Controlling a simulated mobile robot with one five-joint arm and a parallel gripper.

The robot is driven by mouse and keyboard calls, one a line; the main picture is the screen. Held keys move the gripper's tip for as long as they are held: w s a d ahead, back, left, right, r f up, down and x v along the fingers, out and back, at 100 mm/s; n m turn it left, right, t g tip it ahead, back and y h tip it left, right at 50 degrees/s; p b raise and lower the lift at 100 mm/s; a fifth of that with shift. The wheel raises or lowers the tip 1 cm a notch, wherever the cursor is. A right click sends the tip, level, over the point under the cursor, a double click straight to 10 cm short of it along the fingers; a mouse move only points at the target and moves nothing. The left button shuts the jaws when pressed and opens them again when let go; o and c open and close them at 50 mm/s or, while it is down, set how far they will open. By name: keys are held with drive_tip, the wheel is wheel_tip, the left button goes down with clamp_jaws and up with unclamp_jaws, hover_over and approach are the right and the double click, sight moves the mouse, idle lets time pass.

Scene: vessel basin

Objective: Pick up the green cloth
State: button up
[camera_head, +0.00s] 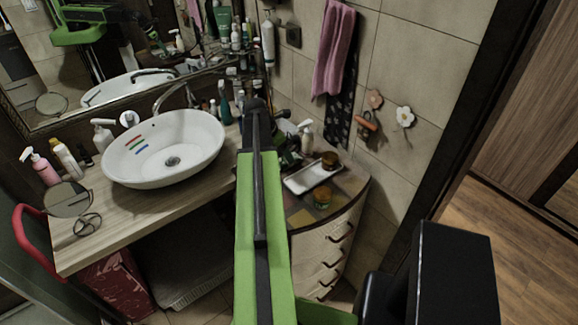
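No thing that is clearly a green cloth shows. Inside the white vessel basin (190,150), on its left inner wall, lie three short thin strips: a red one (136,139), a green strip (138,145) and a blue one (141,150). I cannot tell whether the green strip is cloth. My green and black arm rises through the middle of the view, right of the basin. Dark parts with some green at its far end (288,150) seem to be my gripper, partly hidden behind the arm. Its fingers cannot be made out, nor whether it holds anything.
A wooden counter (125,225) bears the basin, pump bottles (40,168) and a round mirror (68,199). Right of my arm, a drawer cabinet (325,245) bears a white tray (308,178) and jars. A pink towel (334,50) hangs on the wall. Open floor (520,250) lies right.

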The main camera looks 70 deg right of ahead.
drive_tip(key=b+x, duration=0.4)
drive_tip(key=x, duration=0.1)
drive_tip(key=shift+s+f+b, duration=0.15)
drive_tip(key=shift+s+b, duration=0.15)
drive_tip(key=shift+b, duration=0.1)
drive_tip(key=shift+r, duration=0.2)
drive_tip(key=c, duration=1.6)
wheel_tip(320, 180, up, 5)
drive_tip(key=p, duration=0.5)
drive_tip(key=shift+f, duration=0.25)
drive_tip(key=s+a+r+p, duration=0.1)
drive_tip(key=s+r+p, duration=0.1)
drive_tip(key=s, duration=0.1)
drive_tip(key=s+a+r+p, duration=0.1)
drive_tip(key=s+r+p, duration=0.1)
drive_tip(key=s, duration=0.2)
drive_tip(key=s+a+r+p, duration=0.2)
drive_tip(key=s, duration=0.2)
drive_tip(key=shift+r, duration=0.25)
